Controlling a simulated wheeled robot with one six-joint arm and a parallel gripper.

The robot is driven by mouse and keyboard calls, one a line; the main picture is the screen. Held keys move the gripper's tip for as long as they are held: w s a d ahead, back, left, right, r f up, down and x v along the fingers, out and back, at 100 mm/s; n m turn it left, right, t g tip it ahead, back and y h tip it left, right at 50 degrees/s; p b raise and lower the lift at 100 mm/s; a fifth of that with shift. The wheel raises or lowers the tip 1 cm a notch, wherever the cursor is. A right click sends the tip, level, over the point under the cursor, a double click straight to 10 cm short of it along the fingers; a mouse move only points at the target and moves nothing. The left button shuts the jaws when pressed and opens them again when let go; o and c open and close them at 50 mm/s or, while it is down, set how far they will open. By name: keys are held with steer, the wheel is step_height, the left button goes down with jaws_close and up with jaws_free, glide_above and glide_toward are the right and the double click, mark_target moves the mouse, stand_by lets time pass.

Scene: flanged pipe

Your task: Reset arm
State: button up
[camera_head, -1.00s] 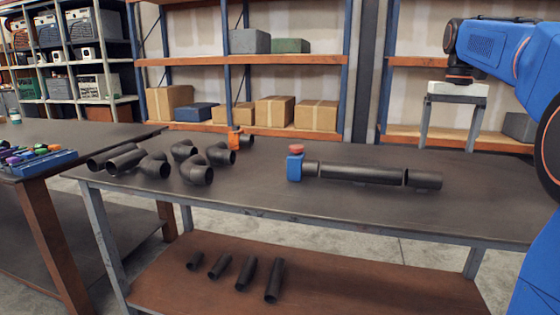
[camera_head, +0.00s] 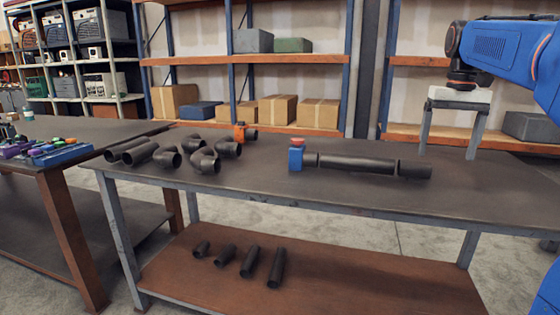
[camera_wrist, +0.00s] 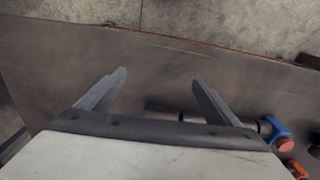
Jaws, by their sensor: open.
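My gripper (camera_head: 448,118) hangs at the right of the head view, above the table (camera_head: 480,190), with its two fingers pointing down and spread apart. Nothing is between them. In the wrist view my gripper (camera_wrist: 160,92) also shows open and empty, over the tabletop (camera_wrist: 60,70). A dark pipe assembly (camera_head: 357,163) lies on the table to the left of my gripper, with a blue part with a red top (camera_head: 296,155) at its left end. In the wrist view the blue part (camera_wrist: 276,130) is at the lower right, and the pipe is partly hidden by my gripper.
Several dark elbows and pipes (camera_head: 203,160) and an orange part (camera_head: 239,132) are on the table's left side. Short pipes (camera_head: 249,262) lie on the lower shelf (camera_head: 370,285). A side table (camera_head: 60,178) stands left. Shelves with boxes (camera_head: 277,109) stand behind. The table's right side is clear.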

steer(key=s+a+f+n+t, duration=0.1)
steer(key=s+a+f, duration=0.3)
steer(key=s+f, duration=0.5)
steer(key=s+a+f+n+t, duration=0.1)
steer(key=s+a+f+t, duration=0.1)
steer(key=s+a+f, duration=0.3)
steer(key=s+a+f+n+t, duration=0.1)
steer(key=s+a+f, duration=0.3)
steer(key=s+f, duration=0.9)
steer(key=shift+s+a+f, duration=0.3)
steer(key=shift+s+a, duration=0.05)
steer(key=shift+s, duration=0.15)
